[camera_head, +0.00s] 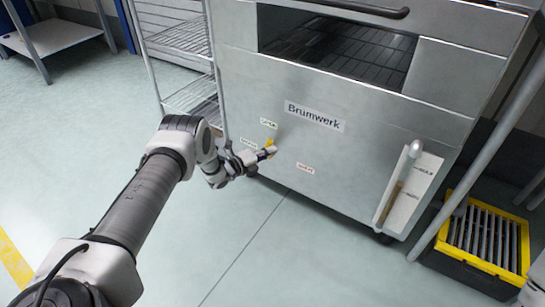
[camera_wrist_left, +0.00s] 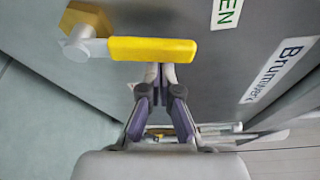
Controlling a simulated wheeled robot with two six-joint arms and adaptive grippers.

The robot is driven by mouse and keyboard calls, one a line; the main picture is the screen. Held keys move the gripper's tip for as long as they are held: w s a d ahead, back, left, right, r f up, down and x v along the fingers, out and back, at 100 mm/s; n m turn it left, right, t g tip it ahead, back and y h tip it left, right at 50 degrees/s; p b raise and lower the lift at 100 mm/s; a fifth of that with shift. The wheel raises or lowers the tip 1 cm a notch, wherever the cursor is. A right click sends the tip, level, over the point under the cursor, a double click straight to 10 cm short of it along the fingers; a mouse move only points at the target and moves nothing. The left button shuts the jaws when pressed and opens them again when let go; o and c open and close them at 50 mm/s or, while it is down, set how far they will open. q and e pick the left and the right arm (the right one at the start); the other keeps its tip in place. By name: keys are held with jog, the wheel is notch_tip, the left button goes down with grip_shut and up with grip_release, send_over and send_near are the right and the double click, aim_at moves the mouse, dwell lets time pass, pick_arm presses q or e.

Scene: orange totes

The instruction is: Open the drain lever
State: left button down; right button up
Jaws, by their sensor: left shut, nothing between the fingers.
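The drain lever (camera_head: 270,142) is a small yellow handle on the front of the steel Brumwerk fryer or oven cabinet (camera_head: 350,150). In the left wrist view the yellow lever (camera_wrist_left: 152,49) lies crosswise, with its brass-coloured pivot and grey stem (camera_wrist_left: 80,38) at the left end. My left gripper (camera_head: 268,153) is shut and empty at the lever. In the left wrist view its fingertips (camera_wrist_left: 160,73) meet just beside the lever's long edge; whether they touch it I cannot tell. My right gripper is not in view.
A green-lettered label (camera_head: 268,123) sits above the lever and a red-lettered one (camera_head: 305,168) to its lower right. A wire rack (camera_head: 180,50) stands left of the cabinet. A black and yellow grated bin (camera_head: 485,240) stands at the right. The floor in front is clear.

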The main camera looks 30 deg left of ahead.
pick_arm(q)
jog(key=shift+w+a+r+n+h, duration=0.1)
jog(key=shift+a+r+n+h, duration=0.1)
jog(key=shift+a+n, duration=0.3)
jog(key=shift+a+r+n+h, duration=0.1)
jog(key=shift+a+r+n, duration=0.1)
jog(key=shift+a+n, duration=0.3)
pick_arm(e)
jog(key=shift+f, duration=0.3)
pick_arm(q)
jog(key=shift+a+r+t, duration=0.1)
jog(key=shift+a+t, duration=0.15)
jog(key=shift+t, duration=0.15)
jog(key=shift+d, duration=0.1)
